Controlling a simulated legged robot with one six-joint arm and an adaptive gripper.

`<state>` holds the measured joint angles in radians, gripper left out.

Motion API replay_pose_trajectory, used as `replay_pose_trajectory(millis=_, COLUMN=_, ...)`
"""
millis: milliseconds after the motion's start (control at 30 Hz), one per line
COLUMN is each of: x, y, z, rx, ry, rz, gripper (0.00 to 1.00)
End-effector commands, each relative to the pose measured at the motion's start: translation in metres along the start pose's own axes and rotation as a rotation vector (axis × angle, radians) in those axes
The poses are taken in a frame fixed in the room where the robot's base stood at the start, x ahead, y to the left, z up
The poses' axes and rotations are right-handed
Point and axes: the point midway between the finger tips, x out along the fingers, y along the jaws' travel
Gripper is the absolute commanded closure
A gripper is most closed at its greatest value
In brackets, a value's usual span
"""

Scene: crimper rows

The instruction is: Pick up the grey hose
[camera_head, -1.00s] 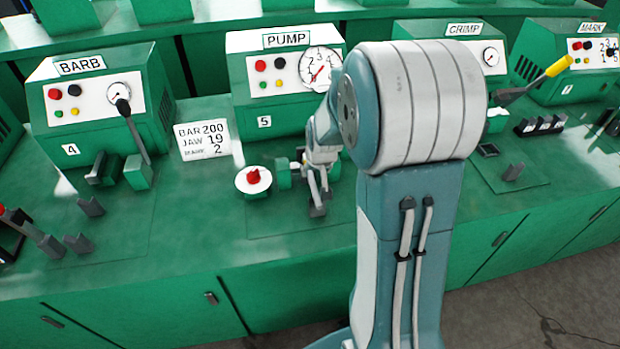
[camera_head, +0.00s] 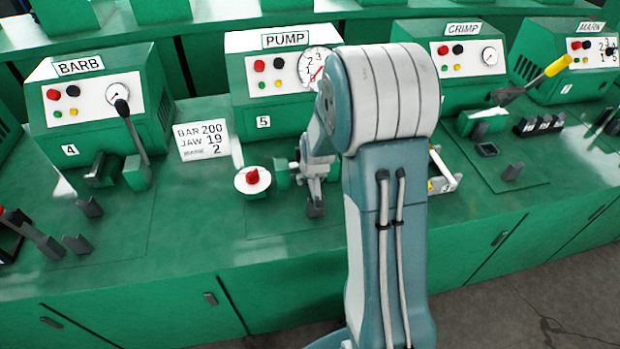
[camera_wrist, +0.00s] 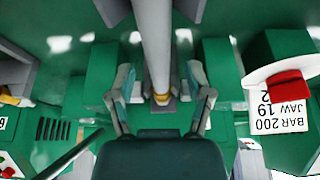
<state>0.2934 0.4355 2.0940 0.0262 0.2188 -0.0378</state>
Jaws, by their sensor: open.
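The grey hose (camera_wrist: 155,40) shows in the wrist view as a long pale grey tube running down from the top middle, with a brass-coloured end (camera_wrist: 160,97). My gripper (camera_wrist: 161,88) is open, with one finger on each side of the hose's lower end. Gaps show between the fingers and the hose. In the head view my gripper (camera_head: 315,190) is low over the bench in front of the PUMP machine (camera_head: 262,105). I cannot make out the hose clearly there, as my arm covers part of this area.
A white disc with a red knob (camera_head: 252,179) stands left of my gripper. A card (camera_head: 203,140) reading BAR 200, JAW 19 stands behind it. The BARB machine (camera_head: 95,110) is left, the CRIMP machine (camera_head: 462,65) right. A white rack (camera_head: 446,180) lies right of my arm.

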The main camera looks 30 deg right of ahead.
Motion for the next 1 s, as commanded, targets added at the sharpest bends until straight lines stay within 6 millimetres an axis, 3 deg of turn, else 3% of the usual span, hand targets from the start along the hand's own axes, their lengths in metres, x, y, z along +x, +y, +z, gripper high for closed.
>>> replay_pose_trajectory(millis=467, x=0.003, y=0.0, z=0.0014, rx=0.0, ry=0.0, rz=0.0, gripper=0.34)
replay_pose_trajectory(millis=567, x=0.0029, y=0.0, z=0.0014, rx=0.0, ry=0.0, rz=0.0, gripper=0.74)
replay_pose_trajectory(millis=600, x=0.0029, y=0.0, z=0.0014, rx=0.0, ry=0.0, rz=0.0, gripper=0.92)
replay_pose_trajectory(millis=633, x=0.0029, y=0.0, z=0.0014, rx=0.0, ry=0.0, rz=0.0, gripper=1.0)
replay_pose_trajectory(millis=1000, x=0.0029, y=-0.0002, z=0.0012, rx=0.0, ry=-0.001, rz=0.0, gripper=1.0)
